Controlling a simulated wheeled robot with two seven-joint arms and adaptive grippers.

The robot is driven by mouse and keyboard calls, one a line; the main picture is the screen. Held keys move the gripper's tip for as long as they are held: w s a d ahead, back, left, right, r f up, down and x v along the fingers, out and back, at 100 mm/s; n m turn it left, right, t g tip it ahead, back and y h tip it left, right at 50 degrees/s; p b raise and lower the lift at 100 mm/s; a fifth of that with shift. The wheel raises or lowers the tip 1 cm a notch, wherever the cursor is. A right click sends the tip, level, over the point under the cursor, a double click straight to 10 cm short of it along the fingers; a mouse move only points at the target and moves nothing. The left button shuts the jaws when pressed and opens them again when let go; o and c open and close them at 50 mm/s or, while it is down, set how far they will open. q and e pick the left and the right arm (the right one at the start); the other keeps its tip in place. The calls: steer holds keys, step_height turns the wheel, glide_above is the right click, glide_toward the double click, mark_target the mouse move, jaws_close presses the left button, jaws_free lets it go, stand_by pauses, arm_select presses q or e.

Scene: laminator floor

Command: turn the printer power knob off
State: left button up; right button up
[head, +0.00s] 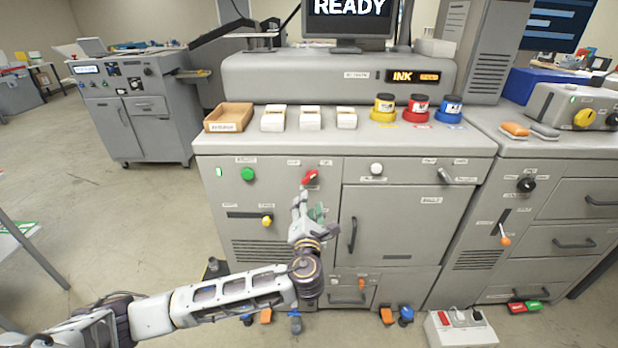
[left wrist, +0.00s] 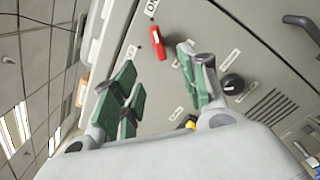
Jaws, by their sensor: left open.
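A red knob (head: 310,177) with a long grip sits on the upper front panel of the grey printer cabinet (head: 375,258). In the left wrist view the red knob (left wrist: 157,43) stands out from the panel, with a small label above it that looks like "ON". My left gripper (head: 302,203) is just below the knob in the head view. In the left wrist view my left gripper (left wrist: 160,72) is open, its green-padded fingers apart and nothing between them. The knob shows beyond the gap, and I see no contact. My right gripper is not in view.
A green button (head: 247,174), a yellow knob (head: 267,221) and a white knob (head: 376,168) are on the same front. A black round knob (left wrist: 232,84) shows in the left wrist view. A wooden tray (head: 229,117) and ink jars (head: 418,108) stand on top.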

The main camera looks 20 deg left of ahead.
mark_target(309, 179)
arm_select(q)
steer(key=shift+s+r, duration=0.1)
steer(key=shift+s, duration=0.05)
steer(key=b+x, duration=0.1)
steer(key=x, duration=1.1)
steer(key=shift+w+a, duration=0.15)
steer(key=shift+w, duration=0.45)
steer(key=shift+w+a, duration=0.1)
steer(key=shift+w, duration=0.25)
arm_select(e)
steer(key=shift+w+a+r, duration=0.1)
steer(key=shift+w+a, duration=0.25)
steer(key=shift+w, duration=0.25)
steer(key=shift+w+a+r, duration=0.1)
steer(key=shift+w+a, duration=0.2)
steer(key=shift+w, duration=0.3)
arm_select(q)
steer(key=shift+c, duration=0.3)
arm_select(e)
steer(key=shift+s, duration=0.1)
arm_select(q)
jaws_close()
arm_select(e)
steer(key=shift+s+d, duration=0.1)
